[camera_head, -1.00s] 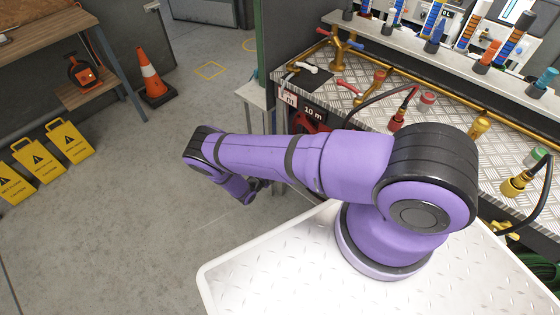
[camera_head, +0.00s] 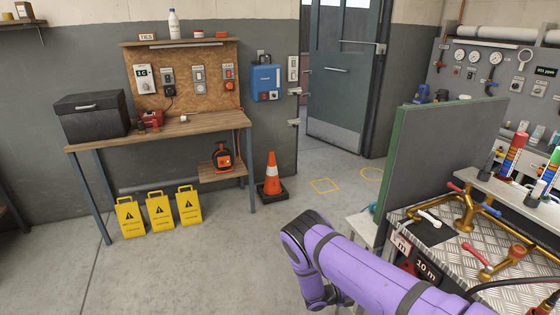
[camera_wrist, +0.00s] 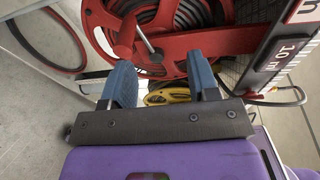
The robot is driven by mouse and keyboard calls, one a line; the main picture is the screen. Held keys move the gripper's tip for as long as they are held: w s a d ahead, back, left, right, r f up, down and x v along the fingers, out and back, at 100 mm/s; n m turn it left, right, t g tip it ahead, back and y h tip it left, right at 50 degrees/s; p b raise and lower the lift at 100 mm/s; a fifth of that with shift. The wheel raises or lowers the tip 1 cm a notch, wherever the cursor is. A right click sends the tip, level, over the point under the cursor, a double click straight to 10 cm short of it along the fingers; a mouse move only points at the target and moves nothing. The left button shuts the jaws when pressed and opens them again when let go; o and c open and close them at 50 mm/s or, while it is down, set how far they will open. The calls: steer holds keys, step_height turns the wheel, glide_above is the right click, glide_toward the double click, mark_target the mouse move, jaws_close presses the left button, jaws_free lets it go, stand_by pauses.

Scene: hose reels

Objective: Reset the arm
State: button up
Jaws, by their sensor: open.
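My purple arm (camera_head: 365,265) reaches in from the lower right of the head view, with its black elbow-like end bent down near the bottom middle. My gripper (camera_wrist: 162,72) shows in the wrist view with two blue fingers set apart and nothing between them. Beyond the fingers is a red hose reel (camera_wrist: 165,40), with a yellow reel or hose (camera_wrist: 170,95) visible between them. I cannot tell the exact gap to the reel. In the head view the gripper is mostly cut off or hidden at the bottom edge.
A metal-plated bench (camera_head: 440,240) with brass pipes and a green-edged grey panel (camera_head: 440,150) stands right of the arm. A wooden workbench (camera_head: 165,133), yellow caution signs (camera_head: 158,212) and an orange cone (camera_head: 271,175) stand on the left. Open floor lies between.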

step_height(320, 180, up, 35)
steer(key=w+m+g+y, duration=0.3)
steer(key=m+g+y, duration=0.35)
steer(key=m, duration=1.05)
steer(key=s+d+r+m+t+y, duration=0.15)
steer(key=s+r+m, duration=0.3)
steer(key=r, duration=0.55)
steer(key=s+r+m+y, duration=0.3)
steer(key=s+r, duration=0.2)
steer(key=r, duration=0.4)
steer(key=s+r+m+t+y, duration=0.2)
steer(key=s+r+m, duration=0.2)
steer(key=s, duration=0.5)
steer(key=s+a+r+m+t+y, duration=0.1)
steer(key=s+r+m+t, duration=0.1)
steer(key=s+r+m, duration=0.3)
steer(key=s+r+m+t+y, duration=0.2)
steer(key=s+r+m+t, duration=0.1)
steer(key=s, duration=1)
step_height(320, 180, up, 2)
steer(key=shift+s+a+r+m+y, duration=0.15)
steer(key=shift+a+m+y, duration=0.15)
steer(key=shift+m, duration=0.35)
